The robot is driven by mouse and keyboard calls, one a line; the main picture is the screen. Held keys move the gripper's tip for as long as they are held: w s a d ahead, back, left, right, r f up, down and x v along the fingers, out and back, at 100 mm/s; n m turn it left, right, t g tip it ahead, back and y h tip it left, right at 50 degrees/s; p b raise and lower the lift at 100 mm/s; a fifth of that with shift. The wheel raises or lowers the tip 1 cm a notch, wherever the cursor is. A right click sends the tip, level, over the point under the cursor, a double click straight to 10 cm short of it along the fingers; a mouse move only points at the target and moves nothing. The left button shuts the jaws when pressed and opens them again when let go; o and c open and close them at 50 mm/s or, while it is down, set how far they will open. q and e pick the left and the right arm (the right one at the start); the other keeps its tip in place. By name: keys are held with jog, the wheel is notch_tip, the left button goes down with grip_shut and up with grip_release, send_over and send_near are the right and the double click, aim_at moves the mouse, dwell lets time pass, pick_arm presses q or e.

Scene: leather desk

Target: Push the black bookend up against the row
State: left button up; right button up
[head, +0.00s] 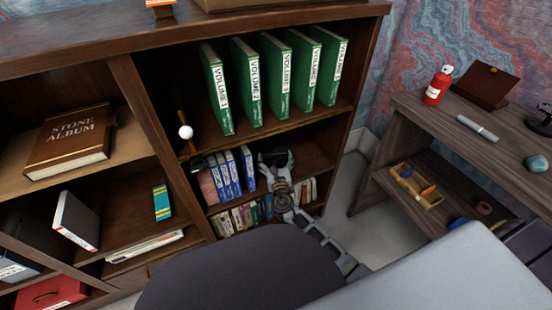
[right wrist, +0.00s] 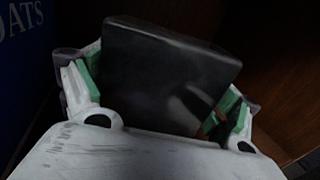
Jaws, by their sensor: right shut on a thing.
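The black bookend (right wrist: 170,75) fills the middle of the right wrist view as a dark, slightly tilted plate. My right gripper (right wrist: 160,95) is shut on it, with green pads at its left and right sides. In the head view my right gripper (head: 274,162) reaches into the middle shelf, to the right of the row of blue books (head: 233,172). A dark gap shows between the gripper and the row. The bookend is mostly hidden by the gripper in the head view. A blue book (right wrist: 22,40) with white lettering shows at the left of the wrist view. My left gripper is out of view.
Green volumes (head: 272,78) stand on the shelf above. Smaller books (head: 240,216) fill the shelf below. The bookcase's right side panel (head: 345,115) stands right of my gripper. A side desk (head: 455,140) with a red bottle (head: 436,88) is further right.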

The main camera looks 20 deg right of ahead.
jog(key=shift+s+a, duration=0.15)
jog(key=shift+a, duration=1.35)
jog(key=shift+s+a, duration=0.1)
jog(key=shift+a, duration=1.35)
dwell(0.5)
jog(key=o, duration=1.7)
notch_tip(320, 180, up, 10)
jog(key=shift+d, duration=0.1)
